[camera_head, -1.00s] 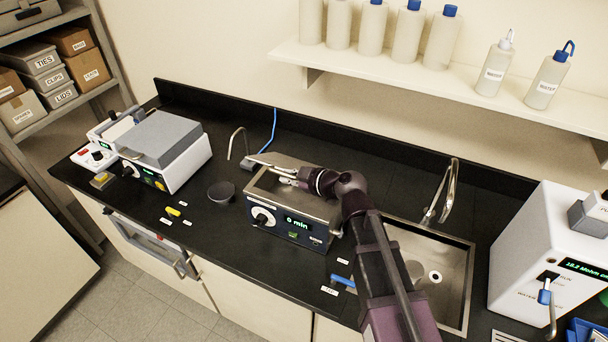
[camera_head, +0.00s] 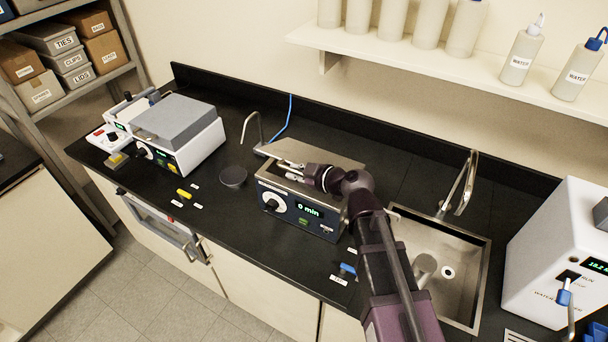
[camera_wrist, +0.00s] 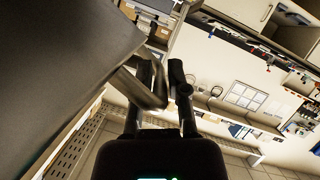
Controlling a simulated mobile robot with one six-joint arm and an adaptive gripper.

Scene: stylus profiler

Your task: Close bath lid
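The bath (camera_head: 305,211) is a dark blue box with a knob and a green "0 min" display, in the middle of the counter. A bent metal bar (camera_wrist: 140,90), perhaps the lid's handle, is close to the left finger; contact is unclear. A large grey surface fills the left there.
A sink (camera_head: 440,255) with a tap is right of the bath, partly behind my arm. A dark round dish (camera_head: 233,177) and a thin bent metal pipe (camera_head: 245,128) stand left. A white device (camera_head: 185,140) stands further left. A bottle shelf (camera_head: 440,75) hangs above.

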